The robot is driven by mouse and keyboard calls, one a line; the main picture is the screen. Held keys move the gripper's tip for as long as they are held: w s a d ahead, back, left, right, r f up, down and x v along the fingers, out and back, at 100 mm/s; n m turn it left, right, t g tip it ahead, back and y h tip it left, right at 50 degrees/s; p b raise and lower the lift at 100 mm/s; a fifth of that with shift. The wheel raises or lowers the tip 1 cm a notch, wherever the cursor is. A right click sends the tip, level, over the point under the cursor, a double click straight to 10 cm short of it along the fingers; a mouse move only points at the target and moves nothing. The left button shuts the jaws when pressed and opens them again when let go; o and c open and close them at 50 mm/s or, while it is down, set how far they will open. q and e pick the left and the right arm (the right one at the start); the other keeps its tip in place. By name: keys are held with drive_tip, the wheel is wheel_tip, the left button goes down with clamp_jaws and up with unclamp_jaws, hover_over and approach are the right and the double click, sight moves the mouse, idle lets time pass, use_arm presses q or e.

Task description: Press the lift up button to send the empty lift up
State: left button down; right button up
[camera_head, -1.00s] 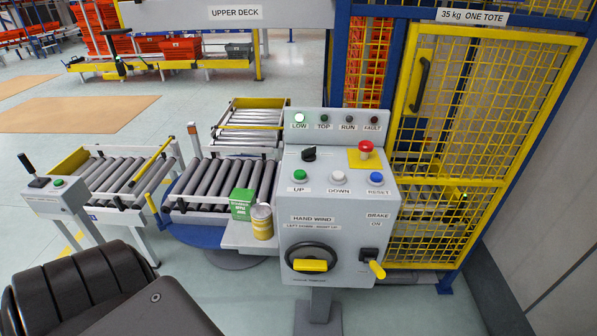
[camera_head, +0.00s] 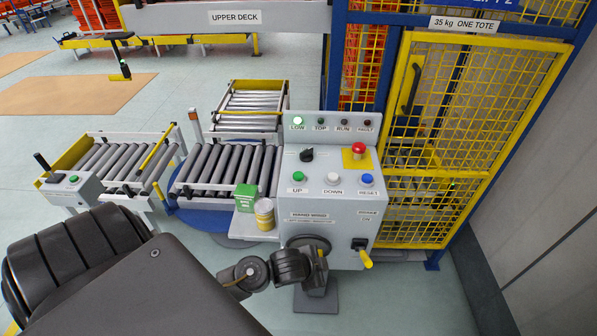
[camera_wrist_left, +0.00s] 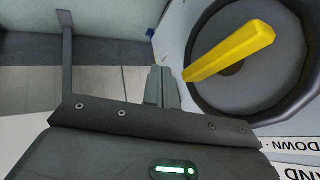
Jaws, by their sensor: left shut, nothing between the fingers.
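The green UP button (camera_head: 298,176) is on the grey control panel (camera_head: 290,215), left of the white DOWN button (camera_head: 333,178) and blue RESET button (camera_head: 367,179). The LOW lamp (camera_head: 298,120) is lit. My left gripper (camera_head: 318,264) is shut and empty, in front of the lower panel by the hand-wind wheel, well below the UP button. In the left wrist view, its closed fingers (camera_wrist_left: 163,84) are beside the black wheel (camera_wrist_left: 220,75) with its yellow handle (camera_wrist_left: 230,52); contact cannot be told. The lift is behind the yellow mesh door (camera_head: 445,130). My right gripper is out of view.
A red emergency stop (camera_head: 358,148) and black selector (camera_head: 307,155) sit above the buttons. A brake lever (camera_head: 365,258) projects at lower right. A green box (camera_head: 246,197) and a tin (camera_head: 264,214) stand on a left side shelf. Roller conveyors (camera_head: 225,165) lie further left.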

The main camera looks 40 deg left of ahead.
sight(295, 176)
use_arm(q)
drive_tip(key=w+r+m+t+h, duration=0.1)
drive_tip(key=w+r+m, duration=0.2)
drive_tip(key=r, duration=0.4)
drive_tip(key=w+r+m+t+h+p, duration=0.1)
drive_tip(key=w+r+m, duration=0.2)
drive_tip(key=r+m, duration=0.3)
drive_tip(key=w+r+m+t+h+p, duration=0.1)
drive_tip(key=w+r+m, duration=0.2)
drive_tip(key=r, duration=0.7)
drive_tip(key=shift+w+a+r+m, duration=0.25)
drive_tip(key=shift+w+a+m, duration=0.1)
drive_tip(key=shift+m, duration=0.35)
drive_tip(key=a+r+m, duration=0.4)
drive_tip(key=a+r, duration=0.1)
drive_tip(key=shift+w+a+r+m+g, duration=0.1)
drive_tip(key=shift+a+r+m+g, duration=0.2)
drive_tip(key=shift+a+g, duration=0.1)
drive_tip(key=s+a+r+m+y, duration=0.2)
drive_tip(key=a+r, duration=0.3)
drive_tip(key=a, duration=0.4)
drive_tip(key=shift+s+a+g+y+p, duration=0.25)
drive_tip(key=shift+s+g+y+p, duration=0.15)
drive_tip(key=shift+s+p, duration=0.05)
wheel_tip(295, 176, down, 9)
drive_tip(key=b, duration=0.8)
drive_tip(key=shift+r, duration=0.2)
drive_tip(key=shift+f, duration=0.1)
drive_tip(key=shift+f, duration=0.15)
